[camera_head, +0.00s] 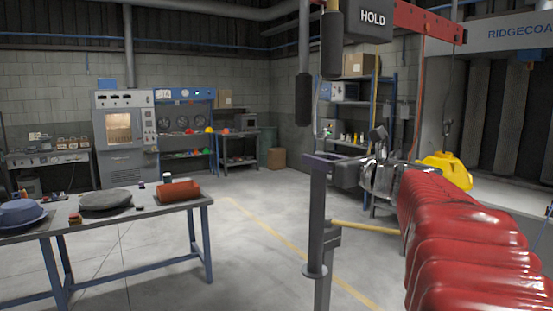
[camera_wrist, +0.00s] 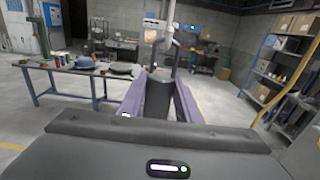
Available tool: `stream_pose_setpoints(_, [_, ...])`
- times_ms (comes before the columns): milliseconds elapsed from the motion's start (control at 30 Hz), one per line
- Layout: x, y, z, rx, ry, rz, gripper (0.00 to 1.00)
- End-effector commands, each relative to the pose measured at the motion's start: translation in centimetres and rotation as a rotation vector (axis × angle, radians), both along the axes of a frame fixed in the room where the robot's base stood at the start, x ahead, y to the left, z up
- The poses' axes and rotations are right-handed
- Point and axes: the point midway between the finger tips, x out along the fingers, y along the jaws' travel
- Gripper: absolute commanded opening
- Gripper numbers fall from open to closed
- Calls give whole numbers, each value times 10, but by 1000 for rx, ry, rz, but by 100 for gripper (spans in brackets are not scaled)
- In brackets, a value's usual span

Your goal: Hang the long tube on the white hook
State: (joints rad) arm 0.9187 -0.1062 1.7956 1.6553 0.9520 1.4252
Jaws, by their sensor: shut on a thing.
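My gripper (camera_head: 322,160) is shut on a dark grey long tube (camera_head: 316,215), right of the middle in the head view. The tube stands upright in the jaws, with a wide flange near its lower end. In the wrist view my purple fingers (camera_wrist: 158,100) are on both sides of the tube's dark upper part (camera_wrist: 158,88). I cannot make out the white hook for certain in either view. A grey pole with dark cylindrical parts (camera_head: 303,100) hangs above and slightly left of my gripper.
A yellow object (camera_head: 445,171) is right, behind my arm. Open floor lies between table and gripper.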

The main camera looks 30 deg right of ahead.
Motion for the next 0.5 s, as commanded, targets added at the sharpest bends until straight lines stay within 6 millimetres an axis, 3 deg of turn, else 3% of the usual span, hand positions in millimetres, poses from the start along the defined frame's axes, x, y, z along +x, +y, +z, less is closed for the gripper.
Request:
stream_pose_setpoints(200, [0,0,1,-1,-2,0,0])
stream_pose_setpoints(233, [0,0,1,-1,-2,0,32])
stream_pose_setpoints(500, [0,0,0,0,-1,0,51])
